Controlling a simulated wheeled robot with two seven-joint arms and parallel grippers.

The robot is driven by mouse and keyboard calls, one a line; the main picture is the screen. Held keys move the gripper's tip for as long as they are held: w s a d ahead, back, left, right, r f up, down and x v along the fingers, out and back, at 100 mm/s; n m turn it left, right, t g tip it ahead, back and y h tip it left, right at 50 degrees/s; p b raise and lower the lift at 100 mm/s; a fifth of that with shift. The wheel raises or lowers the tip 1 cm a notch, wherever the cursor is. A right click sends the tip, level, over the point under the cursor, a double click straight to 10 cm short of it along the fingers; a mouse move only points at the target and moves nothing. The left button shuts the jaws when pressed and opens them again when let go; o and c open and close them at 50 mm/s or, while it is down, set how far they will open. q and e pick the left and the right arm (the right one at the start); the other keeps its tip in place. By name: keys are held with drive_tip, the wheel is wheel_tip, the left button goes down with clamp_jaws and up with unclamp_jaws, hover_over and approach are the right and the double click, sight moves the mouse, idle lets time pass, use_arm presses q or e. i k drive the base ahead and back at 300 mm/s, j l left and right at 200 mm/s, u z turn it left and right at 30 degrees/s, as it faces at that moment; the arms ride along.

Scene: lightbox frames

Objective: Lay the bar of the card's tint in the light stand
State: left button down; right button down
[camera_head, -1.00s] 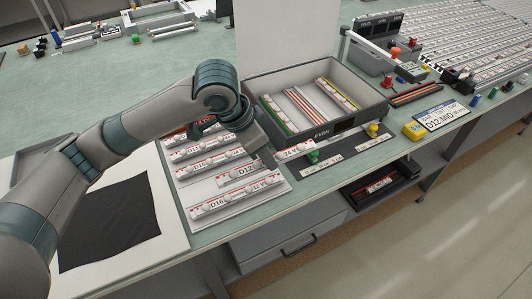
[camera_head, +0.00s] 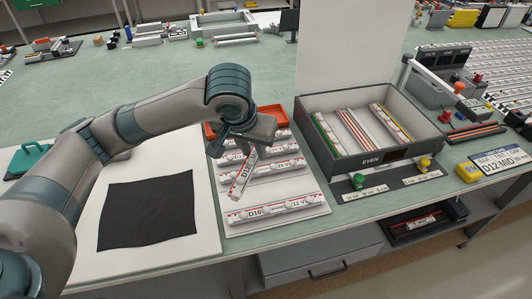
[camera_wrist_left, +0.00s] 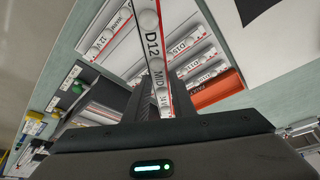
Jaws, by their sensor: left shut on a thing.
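My left gripper (camera_head: 240,143) is shut on a white bar marked D12 (camera_head: 243,175) and holds it steeply tilted over the white bar rack (camera_head: 318,212). In the left wrist view the bar (camera_wrist_left: 154,42) reads D12 MID and runs between the fingers. The card (camera_head: 499,164) at the right reads D12 MID, with a yellow block at its left end. The grey open box marked EVEN (camera_head: 372,163), which looks like the light stand, is right of my gripper. It holds several strips with green, red and yellow edges. My right gripper is not in view.
Other bars, one marked D16 (camera_head: 268,210), lie on the rack. A red tray (camera_head: 209,130) sits behind it. A black cloth (camera_head: 147,210) lies on a white board at left. A white panel (camera_head: 350,45) stands behind the box. Green and yellow knobs stand in front of the box.

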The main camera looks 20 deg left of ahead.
sight(361, 135)
drive_tip(key=i+l, duration=0.25)
drive_tip(key=l, duration=0.2)
drive_tip(key=i+l, duration=0.25)
drive_tip(key=l, duration=0.15)
drive_tip(key=i+l, duration=0.25)
drive_tip(key=l, duration=0.2)
